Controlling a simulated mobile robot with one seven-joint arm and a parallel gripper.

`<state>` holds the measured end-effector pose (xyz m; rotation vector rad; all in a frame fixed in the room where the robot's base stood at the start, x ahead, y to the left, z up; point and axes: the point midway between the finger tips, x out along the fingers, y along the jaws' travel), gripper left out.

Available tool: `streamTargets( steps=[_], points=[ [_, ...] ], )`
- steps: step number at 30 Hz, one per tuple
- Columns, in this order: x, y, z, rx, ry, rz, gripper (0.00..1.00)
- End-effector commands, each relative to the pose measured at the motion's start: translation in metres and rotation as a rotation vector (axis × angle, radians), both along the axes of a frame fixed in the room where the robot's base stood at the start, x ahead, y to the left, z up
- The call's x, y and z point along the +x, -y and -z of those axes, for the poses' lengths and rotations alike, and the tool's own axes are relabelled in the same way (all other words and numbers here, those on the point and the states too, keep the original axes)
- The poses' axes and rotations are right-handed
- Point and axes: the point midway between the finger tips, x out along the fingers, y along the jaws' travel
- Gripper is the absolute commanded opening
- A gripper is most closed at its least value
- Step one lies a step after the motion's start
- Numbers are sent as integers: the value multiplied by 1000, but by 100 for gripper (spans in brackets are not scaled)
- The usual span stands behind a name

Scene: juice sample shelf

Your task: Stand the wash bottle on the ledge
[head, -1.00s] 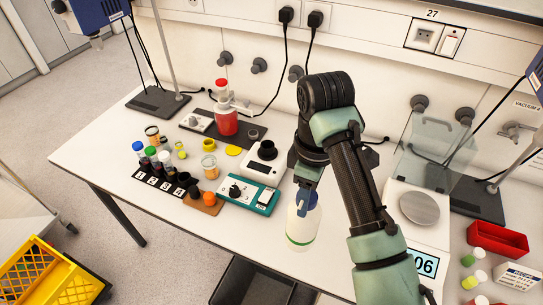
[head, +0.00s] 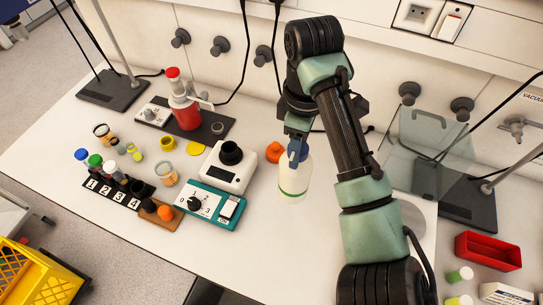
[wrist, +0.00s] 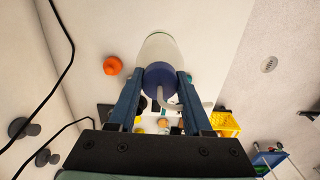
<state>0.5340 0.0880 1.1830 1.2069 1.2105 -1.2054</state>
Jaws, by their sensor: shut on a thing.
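The wash bottle (head: 294,182) is a white bottle with a green line near its base and a blue cap. My gripper (head: 298,147) is shut on it at the blue cap and holds it roughly upright over the bench. In the wrist view, my gripper (wrist: 160,82) has a finger on each side of the cap, with the bent spout towards me and the white body (wrist: 162,47) beyond. Whether the bottle's base touches the bench is hard to tell. I cannot clearly make out which surface is the ledge.
An orange object (head: 274,152) stands left of the bottle; it also shows in the wrist view (wrist: 113,65). A white device (head: 229,170), a teal control box (head: 212,206) and several vials lie farther left. A clear shield (head: 430,150) stands right of my arm.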

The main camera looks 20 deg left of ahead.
Motion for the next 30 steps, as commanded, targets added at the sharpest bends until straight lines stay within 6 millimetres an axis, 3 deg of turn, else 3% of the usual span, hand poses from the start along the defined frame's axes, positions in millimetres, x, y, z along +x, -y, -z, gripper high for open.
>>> streamTargets(
  steps=[6, 11, 18, 30],
  points=[
    [-1, -1, 44, 3, -4, 0, 0],
    [0, 0, 55, 0, -2, 1, 0],
    [-1, 0, 86, 0, -4, 2, 0],
    [0, 0, 96, 0, -1, 0, 0]
  ],
)
